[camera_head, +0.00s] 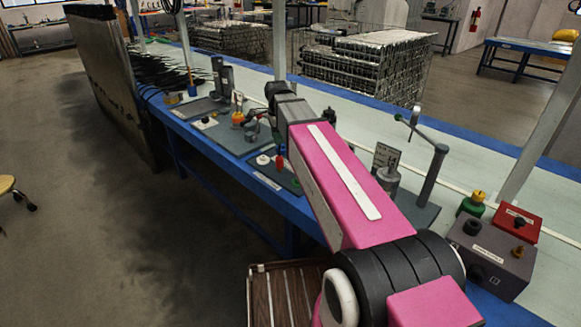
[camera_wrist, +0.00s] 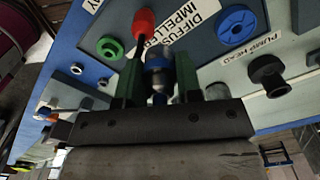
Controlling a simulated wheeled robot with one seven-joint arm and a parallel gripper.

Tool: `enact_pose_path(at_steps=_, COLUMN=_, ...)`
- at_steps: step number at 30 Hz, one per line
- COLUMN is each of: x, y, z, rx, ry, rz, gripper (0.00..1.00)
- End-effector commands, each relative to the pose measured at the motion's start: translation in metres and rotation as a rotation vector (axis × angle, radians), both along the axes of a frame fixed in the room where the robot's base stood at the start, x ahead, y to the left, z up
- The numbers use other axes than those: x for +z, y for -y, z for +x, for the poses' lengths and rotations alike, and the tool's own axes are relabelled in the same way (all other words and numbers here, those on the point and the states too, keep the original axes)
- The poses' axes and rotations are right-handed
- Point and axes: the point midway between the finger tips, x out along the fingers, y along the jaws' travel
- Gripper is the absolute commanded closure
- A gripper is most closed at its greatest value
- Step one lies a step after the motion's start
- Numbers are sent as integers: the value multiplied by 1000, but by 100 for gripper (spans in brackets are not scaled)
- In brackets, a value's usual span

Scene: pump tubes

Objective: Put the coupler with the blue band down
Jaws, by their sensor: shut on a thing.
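My gripper (camera_wrist: 158,68) is shut on the coupler with the blue band (camera_wrist: 157,60), a small silvery cylinder between its two green fingers in the wrist view. Blue shows on the coupler close to the fingers. The coupler is above or at a grey board with printed labels; I cannot tell if it touches the board. In the head view my pink arm reaches over the bench, and the gripper and coupler cannot be made out clearly.
By the coupler are a red-topped part (camera_wrist: 143,22), a green ring (camera_wrist: 110,47), a blue ring (camera_wrist: 236,27) and a black knob-shaped part (camera_wrist: 267,70). A grey stand (camera_head: 432,178) and a red box (camera_head: 517,222) are on the bench to the right.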

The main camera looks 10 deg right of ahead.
Motion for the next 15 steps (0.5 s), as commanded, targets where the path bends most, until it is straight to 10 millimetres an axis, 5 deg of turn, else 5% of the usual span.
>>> enact_pose_path(at_steps=8, x=-7, y=-15, z=9, rx=-230, ry=0, rz=0, gripper=100)
enact_pose_path(at_steps=15, x=-26, y=13, z=19, rx=-253, ry=-1, rz=0, gripper=100)
